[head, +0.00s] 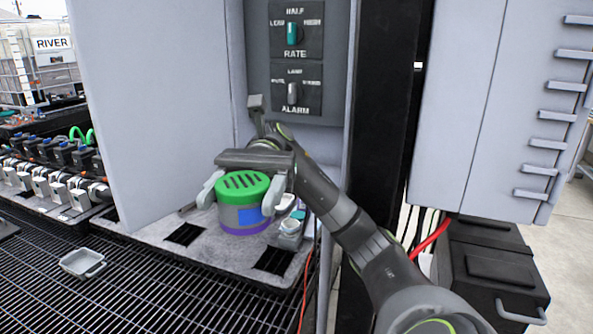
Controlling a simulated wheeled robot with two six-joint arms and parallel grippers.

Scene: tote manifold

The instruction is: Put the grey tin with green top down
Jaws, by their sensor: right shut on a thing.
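The grey tin with green top (240,216) stands upright at the grey felt-like mat, with a slotted green lid, a blue patch on its side and a purple band at its base. My right gripper (243,196) is shut on the tin, one finger on each side near the lid. The tin's base appears at or just above the mat (146,228); I cannot tell if it touches. My left gripper is not in view.
Small pale-topped containers (290,226) stand close to the tin's right. The mat has dark square cutouts (184,234). A grey panel (155,110) rises on the left. A control box with knobs (297,60) is behind. A small grey tray (82,263) lies on the black grating.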

